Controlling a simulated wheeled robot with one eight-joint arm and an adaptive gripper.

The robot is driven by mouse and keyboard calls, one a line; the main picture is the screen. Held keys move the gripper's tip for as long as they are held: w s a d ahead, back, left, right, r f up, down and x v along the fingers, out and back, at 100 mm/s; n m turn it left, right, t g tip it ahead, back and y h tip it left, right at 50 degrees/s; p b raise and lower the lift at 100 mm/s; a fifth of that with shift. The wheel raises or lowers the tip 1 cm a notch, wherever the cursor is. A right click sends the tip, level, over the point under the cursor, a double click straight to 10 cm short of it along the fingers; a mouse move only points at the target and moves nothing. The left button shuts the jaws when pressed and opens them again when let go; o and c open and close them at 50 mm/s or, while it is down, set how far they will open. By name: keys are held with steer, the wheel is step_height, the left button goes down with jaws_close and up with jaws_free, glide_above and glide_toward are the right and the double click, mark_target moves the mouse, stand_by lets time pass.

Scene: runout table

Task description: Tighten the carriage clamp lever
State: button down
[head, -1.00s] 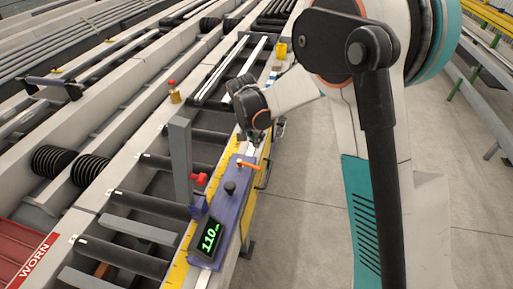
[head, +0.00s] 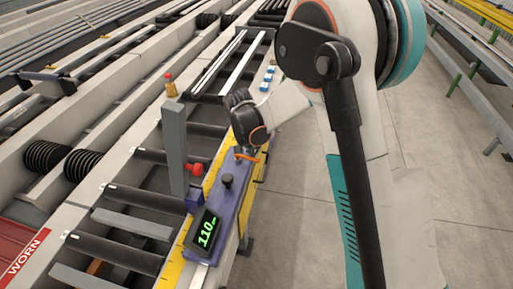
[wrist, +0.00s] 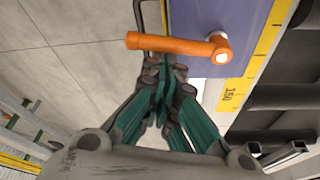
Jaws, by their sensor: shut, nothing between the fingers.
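The orange clamp lever (head: 249,159) sits on the far end of the purple carriage (head: 226,205). In the wrist view the orange lever (wrist: 172,44) lies crosswise, its pivot with a pale centre at the right and its free end reaching left past the edge of the purple plate (wrist: 195,15). My gripper (wrist: 165,66) is shut and empty, its fingertips close beside the middle of the lever on the near side. I cannot tell if they touch it. In the head view my gripper (head: 243,147) is partly hidden behind its own wrist, just beyond the lever.
The carriage also bears a black knob (head: 227,181) and a display (head: 206,231) reading 110. A grey post (head: 175,150) and a red knob (head: 194,169) stand to its left. A yellow scale (head: 174,270) runs along the table. Open floor (head: 290,215) lies to the right.

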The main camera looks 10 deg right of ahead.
steer(key=shift+s+m, duration=0.3)
steer(key=shift+m, duration=0.2)
stand_by(0.4)
steer(key=s+m, duration=0.1)
steer(key=m, duration=0.1)
steer(key=s+a+m+g, duration=0.1)
steer(key=m, duration=0.1)
steer(key=shift+h, duration=0.4)
steer(key=m, duration=0.2)
steer(key=s+a+m+g, duration=0.1)
steer(key=shift+s+a+m, duration=0.15)
steer(key=shift+a+m, duration=0.15)
steer(key=shift+m, duration=0.1)
steer(key=shift+s+a, duration=0.45)
steer(key=shift+a, duration=0.35)
steer(key=shift+s+a, duration=0.1)
steer(key=shift+a, duration=0.7)
